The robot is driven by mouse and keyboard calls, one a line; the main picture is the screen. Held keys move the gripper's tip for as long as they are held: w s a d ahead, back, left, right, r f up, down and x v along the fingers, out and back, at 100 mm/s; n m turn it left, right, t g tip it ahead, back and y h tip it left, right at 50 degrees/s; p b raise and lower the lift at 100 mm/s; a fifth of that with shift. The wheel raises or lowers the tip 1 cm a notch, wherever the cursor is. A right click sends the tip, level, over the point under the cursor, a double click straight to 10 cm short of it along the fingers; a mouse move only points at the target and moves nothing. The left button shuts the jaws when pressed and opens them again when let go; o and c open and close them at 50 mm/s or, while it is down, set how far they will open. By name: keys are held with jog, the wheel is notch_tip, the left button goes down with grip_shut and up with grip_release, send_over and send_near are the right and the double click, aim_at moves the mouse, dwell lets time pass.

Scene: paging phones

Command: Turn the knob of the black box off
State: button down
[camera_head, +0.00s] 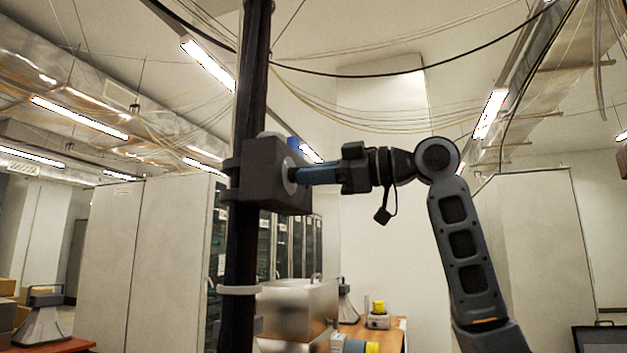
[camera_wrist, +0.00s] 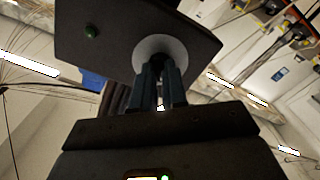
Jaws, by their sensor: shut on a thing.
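The black box (camera_head: 262,170) is mounted on a dark vertical pole (camera_head: 245,240) in the head view. It also fills the top of the wrist view (camera_wrist: 85,50), where a small green light (camera_wrist: 91,31) shows on its face. A pale round disc (camera_wrist: 166,50) sits around the knob's place on that face. My gripper (camera_head: 296,175) reaches in from the right with its blue fingers at the disc. In the wrist view its fingers (camera_wrist: 165,70) are close together and shut on the knob. The knob itself is mostly hidden behind the fingers, so its angle cannot be told.
Tall pale cabinets (camera_head: 150,260) stand behind at the left, with another (camera_head: 535,250) at the right. A wooden table (camera_head: 388,338) with small devices is below. Cables hang overhead. The space right of the box, around my arm, is clear.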

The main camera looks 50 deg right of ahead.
jog(key=shift+f+n, duration=0.1)
jog(key=shift+n, duration=0.6)
jog(key=c, duration=1.2)
grip_release()
jog(key=shift+o, duration=0.2)
jog(key=shift+s, duration=0.1)
jog(key=b+v, duration=0.1)
jog(key=v, duration=0.6)
jog(key=shift+s+b, duration=0.25)
jog(key=shift+b, duration=0.15)
jog(key=shift+d, duration=0.1)
